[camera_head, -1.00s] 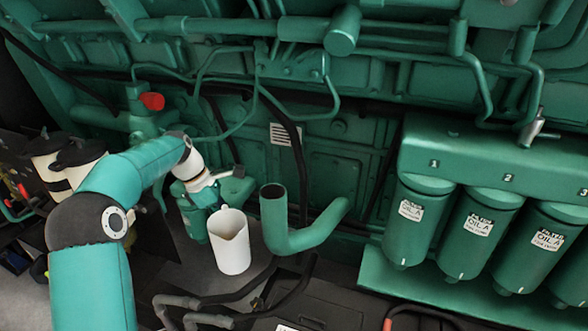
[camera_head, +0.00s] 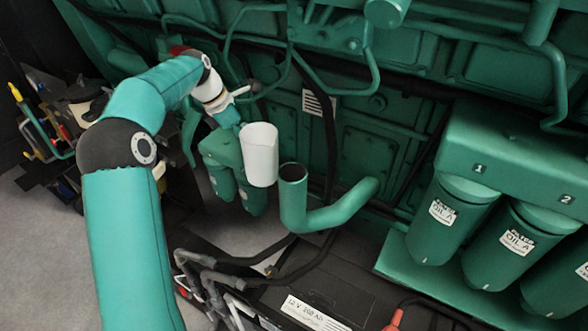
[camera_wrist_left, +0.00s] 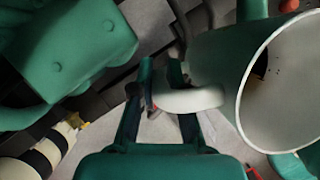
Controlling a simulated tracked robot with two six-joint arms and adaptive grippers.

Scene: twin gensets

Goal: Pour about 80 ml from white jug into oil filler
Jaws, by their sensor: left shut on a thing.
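The white jug (camera_head: 260,158) hangs nearly upright in the air, just left of the oil filler. The oil filler (camera_head: 293,190) is a bent green pipe with an open dark mouth at its top. The jug's rim is above the mouth, and its base is about level with it in the picture. My left gripper (camera_head: 238,120) is shut on the jug's handle, on the jug's left side. In the left wrist view the fingers (camera_wrist_left: 160,95) close on the white handle, and the jug (camera_wrist_left: 290,85) shows its round rim at right.
Green filter canisters (camera_head: 443,222) marked OIL A stand at right. A labelled battery (camera_head: 320,300) and dark hoses lie below the filler. The green engine wall (camera_head: 400,130) closes off the back. Smaller green canisters (camera_head: 222,180) are behind and left of the jug.

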